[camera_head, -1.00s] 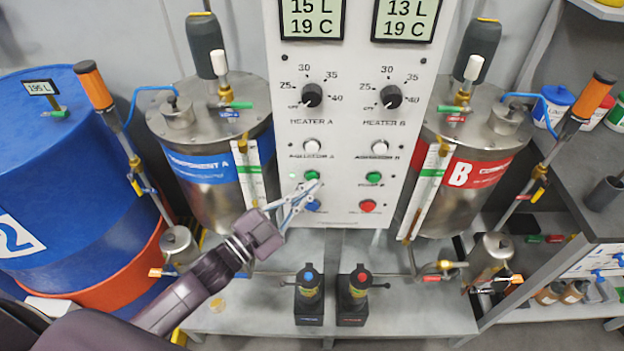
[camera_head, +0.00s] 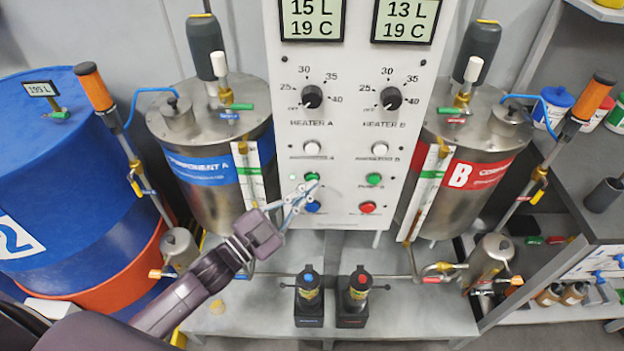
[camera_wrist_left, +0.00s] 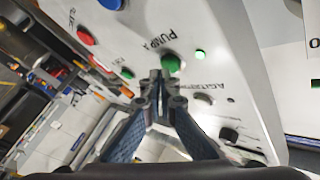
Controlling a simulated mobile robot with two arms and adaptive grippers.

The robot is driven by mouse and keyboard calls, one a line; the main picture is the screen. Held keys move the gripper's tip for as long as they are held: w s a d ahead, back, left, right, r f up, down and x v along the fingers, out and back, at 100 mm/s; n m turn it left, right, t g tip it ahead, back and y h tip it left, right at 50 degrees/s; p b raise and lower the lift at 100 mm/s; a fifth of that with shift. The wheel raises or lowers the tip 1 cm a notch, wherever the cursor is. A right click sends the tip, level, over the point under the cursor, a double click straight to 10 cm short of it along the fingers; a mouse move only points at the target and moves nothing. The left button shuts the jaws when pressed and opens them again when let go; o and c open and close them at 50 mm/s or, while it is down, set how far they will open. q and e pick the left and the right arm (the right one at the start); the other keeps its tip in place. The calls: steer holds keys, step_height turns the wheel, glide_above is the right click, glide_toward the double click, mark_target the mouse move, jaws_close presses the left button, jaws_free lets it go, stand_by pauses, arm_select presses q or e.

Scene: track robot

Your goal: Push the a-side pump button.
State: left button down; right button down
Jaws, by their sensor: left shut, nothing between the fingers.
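The white control panel (camera_head: 352,130) stands upright in the middle of the head view. The green pump A button (camera_head: 312,177) is on its left side, above a blue button (camera_head: 313,206). My left gripper (camera_head: 312,187) is shut and empty, its fingertips at the lower edge of the green button. In the left wrist view the closed fingertips (camera_wrist_left: 160,78) overlap the near edge of the green button (camera_wrist_left: 171,63), beside the "PUMP A" label. I cannot tell whether they touch it. A small green light (camera_wrist_left: 200,54) next to the button is lit. My right gripper is not in view.
A green pump B button (camera_head: 373,179) and a red button (camera_head: 368,207) sit on the panel's right side. Metal tanks flank the panel, with blue (camera_head: 205,172) and red (camera_head: 478,172) labels. Two black bottle-like units (camera_head: 309,300) (camera_head: 354,300) stand on the grey bench below.

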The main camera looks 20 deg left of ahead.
arm_select(q)
steer(key=shift+w, duration=0.1)
stand_by(0.4)
steer(key=shift+w+a, duration=0.1)
steer(key=shift+w, duration=0.2)
steer(key=shift+s, duration=0.4)
steer(key=shift+p, duration=0.3)
steer(key=s+d+p, duration=0.2)
steer(key=s, duration=0.3)
steer(key=shift+s, duration=0.4)
